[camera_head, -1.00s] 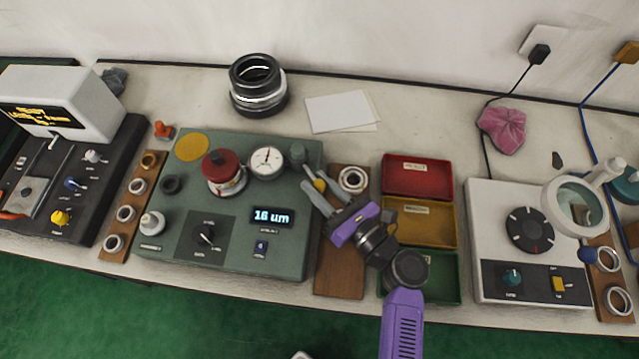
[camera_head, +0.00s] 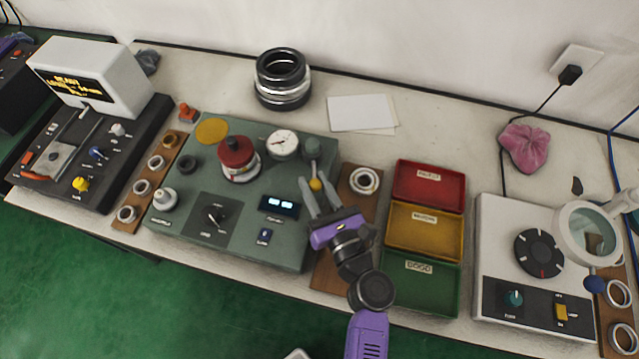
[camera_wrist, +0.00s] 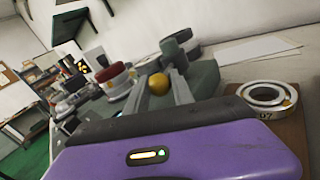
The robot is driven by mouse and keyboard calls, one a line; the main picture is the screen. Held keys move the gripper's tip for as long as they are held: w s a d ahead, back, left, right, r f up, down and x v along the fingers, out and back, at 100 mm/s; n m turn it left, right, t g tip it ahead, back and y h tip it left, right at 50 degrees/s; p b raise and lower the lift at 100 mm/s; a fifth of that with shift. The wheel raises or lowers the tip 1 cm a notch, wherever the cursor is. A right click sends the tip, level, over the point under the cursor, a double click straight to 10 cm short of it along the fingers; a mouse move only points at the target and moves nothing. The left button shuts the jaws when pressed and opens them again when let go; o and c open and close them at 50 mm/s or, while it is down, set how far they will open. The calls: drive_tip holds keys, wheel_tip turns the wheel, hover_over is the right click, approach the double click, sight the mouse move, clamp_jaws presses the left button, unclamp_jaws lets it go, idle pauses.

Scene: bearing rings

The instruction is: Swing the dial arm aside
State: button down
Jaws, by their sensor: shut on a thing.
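The dial gauge (camera_head: 283,145), with a white face, stands on the green measuring unit (camera_head: 190,228), just right of the red-topped ring holder (camera_head: 238,158). A grey-green post (camera_head: 312,146) stands to its right. A yellow ball knob (camera_head: 316,184) sits in front of the post. My gripper (camera_head: 316,183) reaches in from the front and is shut on the knob, one finger on each side. In the wrist view the knob (camera_wrist: 158,84) shows between the fingertips. The dial arm itself is mostly hidden there.
A wooden board with a bearing ring (camera_head: 364,180) lies to the right of the unit. Beyond it are red (camera_head: 460,187), yellow (camera_head: 459,238) and green (camera_head: 451,288) bins. The unit's display (camera_head: 279,206) shows dashes. A black ring stack (camera_head: 283,80) stands behind.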

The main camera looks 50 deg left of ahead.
drive_tip(key=shift+s+a+n+g, duration=0.3)
drive_tip(key=shift+s+a+g, duration=0.1)
drive_tip(key=shift+s+a, duration=0.35)
drive_tip(key=c, duration=1.1)
unclamp_jaws()
drive_tip(key=shift+d, duration=0.1)
drive_tip(key=shift+w, duration=0.1)
drive_tip(key=shift+d, duration=0.2)
drive_tip(key=v, duration=0.7)
drive_tip(key=shift+s+d, duration=0.2)
